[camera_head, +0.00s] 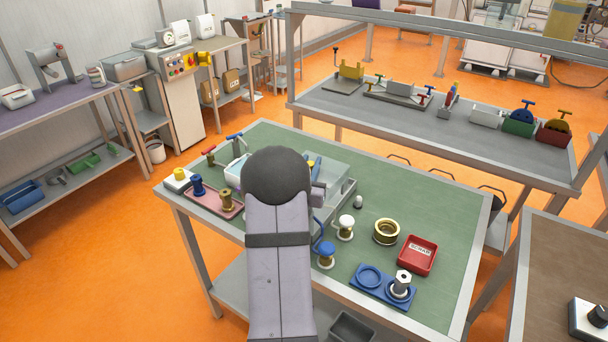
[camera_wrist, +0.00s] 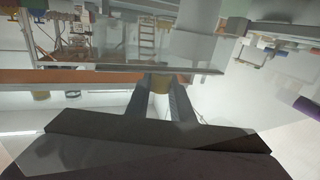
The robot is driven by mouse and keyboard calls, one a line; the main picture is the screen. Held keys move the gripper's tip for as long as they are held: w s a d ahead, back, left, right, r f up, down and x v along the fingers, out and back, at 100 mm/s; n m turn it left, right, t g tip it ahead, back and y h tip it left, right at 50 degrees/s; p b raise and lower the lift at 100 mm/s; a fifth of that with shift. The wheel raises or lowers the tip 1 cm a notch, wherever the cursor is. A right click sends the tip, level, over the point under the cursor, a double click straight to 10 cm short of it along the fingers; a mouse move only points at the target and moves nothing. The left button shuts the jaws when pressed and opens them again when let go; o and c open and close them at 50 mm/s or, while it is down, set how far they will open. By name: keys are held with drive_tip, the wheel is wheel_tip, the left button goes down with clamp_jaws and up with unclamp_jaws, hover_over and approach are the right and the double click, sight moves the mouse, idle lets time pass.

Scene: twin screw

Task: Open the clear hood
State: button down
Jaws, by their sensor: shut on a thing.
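The clear hood (camera_head: 332,168) is a see-through box on a grey base (camera_head: 345,196) on the green-topped bench. My arm hides its left and near part in the head view, so I cannot tell its angle there. In the wrist view the clear panel (camera_wrist: 110,52) of the hood spans the upper middle, with a thin frame along its lower edge. My gripper (camera_wrist: 160,88) reaches that edge, its two dark fingers shut on a small tan handle (camera_wrist: 159,82).
Left of my arm is a pink tray (camera_head: 222,206) with blue and brass spools. To the right are a white-topped spool (camera_head: 345,228), a brass ring (camera_head: 386,232), a red tray (camera_head: 417,256) and a blue fixture (camera_head: 382,287).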

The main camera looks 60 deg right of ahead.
drive_tip(key=shift+a, duration=0.1)
drive_tip(key=c, duration=1.5)
unclamp_jaws()
drive_tip(key=shift+c, duration=0.2)
drive_tip(key=b+v, duration=0.2)
drive_tip(key=v, duration=0.5)
drive_tip(key=shift+b, duration=0.3)
drive_tip(key=shift+a+r, duration=0.1)
